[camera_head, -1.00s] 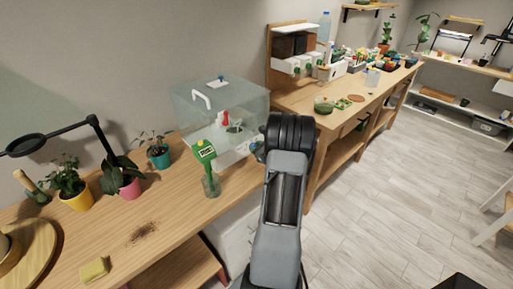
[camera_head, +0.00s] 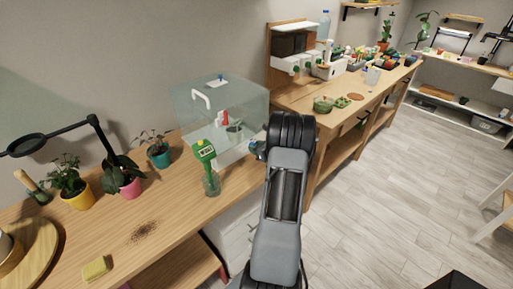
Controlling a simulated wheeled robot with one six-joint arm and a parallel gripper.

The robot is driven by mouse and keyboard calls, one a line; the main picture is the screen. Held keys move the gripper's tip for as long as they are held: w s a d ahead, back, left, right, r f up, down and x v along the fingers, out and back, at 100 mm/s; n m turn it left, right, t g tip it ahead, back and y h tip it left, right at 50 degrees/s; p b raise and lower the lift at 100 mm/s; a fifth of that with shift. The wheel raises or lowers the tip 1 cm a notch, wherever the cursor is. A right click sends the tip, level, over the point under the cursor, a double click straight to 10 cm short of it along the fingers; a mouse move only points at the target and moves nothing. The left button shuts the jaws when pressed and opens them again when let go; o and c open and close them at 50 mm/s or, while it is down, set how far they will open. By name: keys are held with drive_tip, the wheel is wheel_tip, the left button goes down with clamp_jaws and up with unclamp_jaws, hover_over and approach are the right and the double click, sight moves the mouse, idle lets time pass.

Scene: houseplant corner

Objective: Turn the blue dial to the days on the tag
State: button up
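My arm rises in the middle of the view, and its dark wrist covers what lies behind it. My gripper is hidden behind it, so I cannot see its fingers. A small bluish piece (camera_head: 254,148) shows at the left edge of the wrist, beside the clear box; I cannot tell whether it is the blue dial or part of my arm.
A clear box (camera_head: 190,110) with a white handle stands behind the bottle. Potted plants (camera_head: 127,185), a lamp, a yellow sponge (camera_head: 96,268) and spilled soil (camera_head: 144,231) are on the bench (camera_head: 180,225). A second bench (camera_head: 325,118) is at right. The floor (camera_head: 390,215) right of my arm is clear.

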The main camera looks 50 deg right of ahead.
drive_tip(key=o, duration=0.4)
drive_tip(key=shift+s+r, duration=0.1)
drive_tip(key=b+v, duration=0.1)
drive_tip(key=v, duration=1.2)
drive_tip(key=shift+s, duration=0.3)
drive_tip(key=s+a+f+n+g+y, duration=0.2)
drive_tip(key=a+n+g+y, duration=0.45)
drive_tip(key=a+n, duration=1.05)
drive_tip(key=a+r+n+g+h, duration=0.1)
drive_tip(key=a+r+n, duration=0.2)
drive_tip(key=a+n, duration=0.3)
drive_tip(key=s+a+r+n+g+h, duration=0.1)
drive_tip(key=a+r+n+h, duration=0.1)
drive_tip(key=a+n, duration=0.4)
drive_tip(key=a+r+n+g+h, duration=0.1)
drive_tip(key=a+r+n+h, duration=0.1)
drive_tip(key=a+r+n, duration=0.2)
drive_tip(key=shift+s+a+r+n+g+h, duration=0.15)
drive_tip(key=shift+a+n, duration=0.4)
drive_tip(key=shift+a, duration=0.4)
drive_tip(key=shift+s+a+r+n, duration=0.1)
drive_tip(key=shift+a+n, duration=0.4)
drive_tip(key=shift+a, duration=0.5)
drive_tip(key=shift+s+a+r+n+g+h, duration=0.15)
drive_tip(key=shift+a+n, duration=0.4)
drive_tip(key=shift+a, duration=0.4)
